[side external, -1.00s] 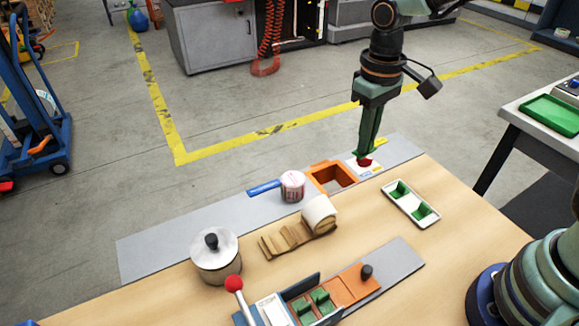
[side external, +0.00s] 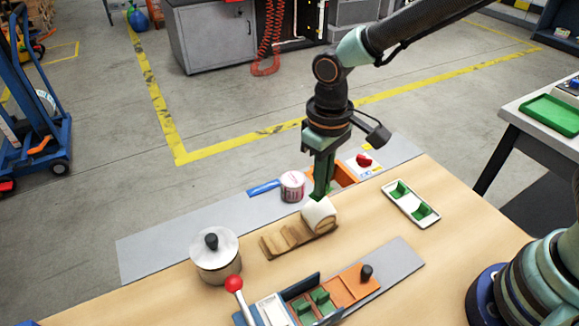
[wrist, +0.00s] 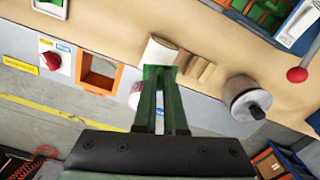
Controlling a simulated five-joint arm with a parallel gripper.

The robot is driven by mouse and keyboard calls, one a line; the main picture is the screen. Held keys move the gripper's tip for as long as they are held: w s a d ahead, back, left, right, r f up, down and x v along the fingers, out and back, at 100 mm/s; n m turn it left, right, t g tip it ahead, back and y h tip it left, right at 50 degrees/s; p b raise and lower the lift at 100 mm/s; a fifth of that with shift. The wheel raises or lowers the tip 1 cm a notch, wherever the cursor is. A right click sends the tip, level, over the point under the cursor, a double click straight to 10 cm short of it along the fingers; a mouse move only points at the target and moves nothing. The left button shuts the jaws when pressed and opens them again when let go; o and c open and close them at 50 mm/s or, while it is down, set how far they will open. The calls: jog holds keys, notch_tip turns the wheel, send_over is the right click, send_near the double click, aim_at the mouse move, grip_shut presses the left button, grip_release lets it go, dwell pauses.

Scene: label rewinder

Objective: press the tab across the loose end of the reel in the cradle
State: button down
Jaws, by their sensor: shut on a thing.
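The reel (side external: 319,214), a white roll, rests at the right end of the stepped wooden cradle (side external: 290,238). It also shows in the wrist view (wrist: 159,50). My gripper (side external: 319,195) points down, right at the reel's upper back side. Its fingers are shut on a small green piece, apparently the tab (wrist: 153,73), mostly hidden by the green fingers. In the wrist view the fingertips (wrist: 160,78) sit at the reel's edge. I cannot tell whether the tab touches the reel. The loose end is not clear.
A pink-and-white roll (side external: 292,186) stands behind the cradle, near an orange frame (side external: 347,174) and a red knob (side external: 364,160). A lidded metal pot (side external: 215,257) stands left. A white tray (side external: 411,204) with green pieces lies right. A red-ball lever (side external: 234,285) rises in front.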

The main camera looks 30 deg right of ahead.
aim_at(320, 208)
jog(key=shift+f, duration=2)
jog(key=shift+f, duration=0.25)
jog(key=c, duration=0.9)
grip_release()
notch_tip(320, 208, up, 12)
jog(key=shift+d+r, duration=0.1)
jog(key=s+d+r+m+t, duration=0.1)
jog(key=s+d+r+t, duration=0.1)
jog(key=d, duration=0.4)
jog(key=s+d+r+m+t, duration=0.1)
jog(key=s+d+r, duration=0.1)
jog(key=d, duration=0.4)
jog(key=s+d+r+m+t, duration=0.1)
jog(key=s+d+r+t, duration=0.1)
jog(key=d, duration=0.4)
jog(key=shift+d+r+m+t, duration=0.3)
jog(key=shift+d, duration=0.1)
